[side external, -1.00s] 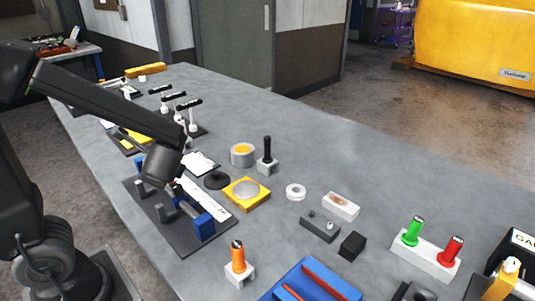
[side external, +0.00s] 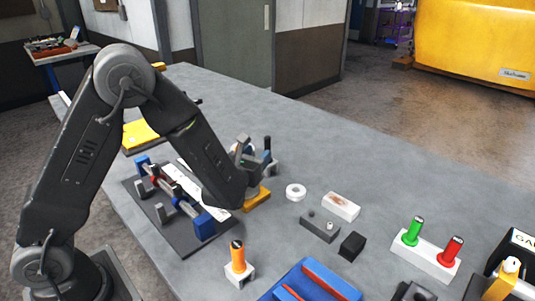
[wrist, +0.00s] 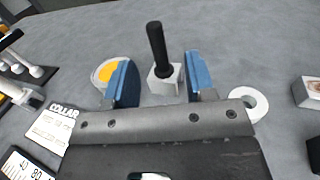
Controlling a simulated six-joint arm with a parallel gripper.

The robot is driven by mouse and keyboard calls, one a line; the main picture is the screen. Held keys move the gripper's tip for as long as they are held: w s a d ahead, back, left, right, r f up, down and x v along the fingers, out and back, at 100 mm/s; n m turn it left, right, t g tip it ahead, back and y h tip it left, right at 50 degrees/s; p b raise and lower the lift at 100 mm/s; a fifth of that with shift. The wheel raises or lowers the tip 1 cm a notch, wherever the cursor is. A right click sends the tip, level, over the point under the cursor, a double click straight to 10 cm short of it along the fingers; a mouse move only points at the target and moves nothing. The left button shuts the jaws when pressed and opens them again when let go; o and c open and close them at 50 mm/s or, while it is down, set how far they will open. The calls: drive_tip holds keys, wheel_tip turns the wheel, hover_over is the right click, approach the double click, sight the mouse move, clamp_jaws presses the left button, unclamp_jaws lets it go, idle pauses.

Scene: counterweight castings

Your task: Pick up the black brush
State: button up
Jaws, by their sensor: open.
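The black brush shows as an upright black handle (wrist: 157,44) standing in a small pale grey block (wrist: 163,84). In the side view only part of the handle (side external: 267,142) shows beside my gripper (side external: 256,155). In the wrist view my gripper (wrist: 160,76) is open, with one blue-padded finger on each side of the block and handle as seen. The handle rises in the gap, nearer the middle than either finger. No contact shows, and I cannot tell how far past the fingertips it stands. Bristles are not visible.
A grey round piece with a yellow centre (wrist: 105,74) stands close left of the block. A white ring (wrist: 238,103) lies to its right. A yellow plate (side external: 258,198) lies under my wrist. An orange-handled tool (side external: 238,256) stands nearer the front. Table beyond the brush is clear.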

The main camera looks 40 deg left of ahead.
sight(266, 142)
drive_tip(key=x, duration=0.4)
drive_tip(key=shift+a, duration=0.1)
drive_tip(key=shift+r+x, duration=0.2)
drive_tip(key=shift+x, duration=2.45)
drive_tip(key=shift+a, duration=0.15)
clamp_jaws()
